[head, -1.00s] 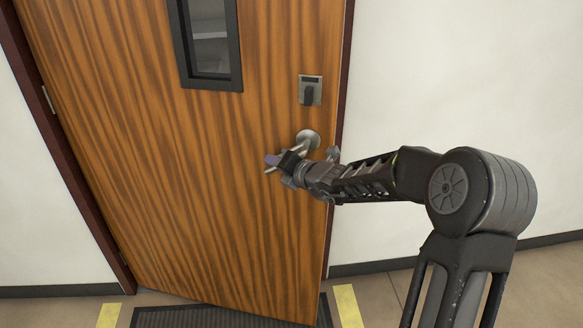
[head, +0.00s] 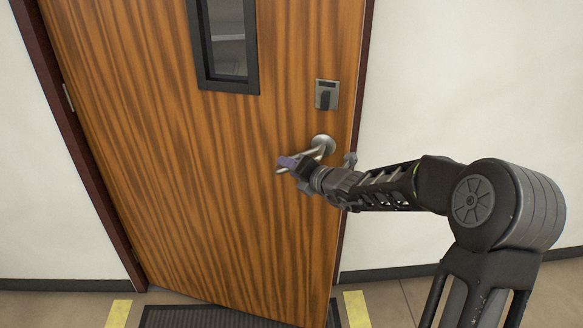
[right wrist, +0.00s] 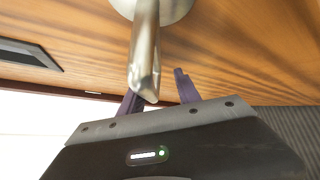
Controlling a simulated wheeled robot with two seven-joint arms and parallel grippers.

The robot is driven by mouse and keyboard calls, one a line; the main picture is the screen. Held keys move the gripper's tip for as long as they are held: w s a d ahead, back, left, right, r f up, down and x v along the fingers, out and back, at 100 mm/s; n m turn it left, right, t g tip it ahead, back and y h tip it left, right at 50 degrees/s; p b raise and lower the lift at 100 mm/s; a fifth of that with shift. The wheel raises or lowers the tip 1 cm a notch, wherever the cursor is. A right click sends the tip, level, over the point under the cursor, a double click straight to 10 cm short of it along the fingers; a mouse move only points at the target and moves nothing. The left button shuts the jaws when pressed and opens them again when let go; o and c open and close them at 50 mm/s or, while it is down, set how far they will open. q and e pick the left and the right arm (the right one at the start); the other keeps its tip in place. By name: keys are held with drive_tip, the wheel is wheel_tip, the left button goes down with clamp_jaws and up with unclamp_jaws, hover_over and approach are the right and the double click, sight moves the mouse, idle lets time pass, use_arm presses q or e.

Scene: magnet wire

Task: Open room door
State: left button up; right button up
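The brown wood-grain door (head: 200,190) stands in a dark red frame and appears slightly ajar, its lower right corner swung toward me. Its silver lever handle (head: 322,147) is on the right side and points left and down. My right gripper (head: 293,164) is at the lever's free end. In the right wrist view the lever (right wrist: 146,45) reaches down between the spread purple fingers (right wrist: 158,95), close to the left one. The fingers are apart, and I cannot tell whether the left one touches the lever. My left gripper is not in view.
A lock plate (head: 326,95) sits above the handle, and a dark-framed window (head: 228,85) is higher up. A dark mat (head: 190,317) lies at the door's foot between yellow floor strips (head: 356,308). White wall (head: 470,80) flanks the frame.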

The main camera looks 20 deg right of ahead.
drive_tip(key=v, duration=0.7)
drive_tip(key=shift+s+d, duration=0.2)
drive_tip(key=shift+s, duration=0.05)
drive_tip(key=s+d+r+p, duration=0.2)
drive_tip(key=s+p, duration=0.3)
drive_tip(key=s, duration=0.3)
drive_tip(key=shift+d, duration=0.75)
drive_tip(key=shift+f, duration=0.1)
idle(0.4)
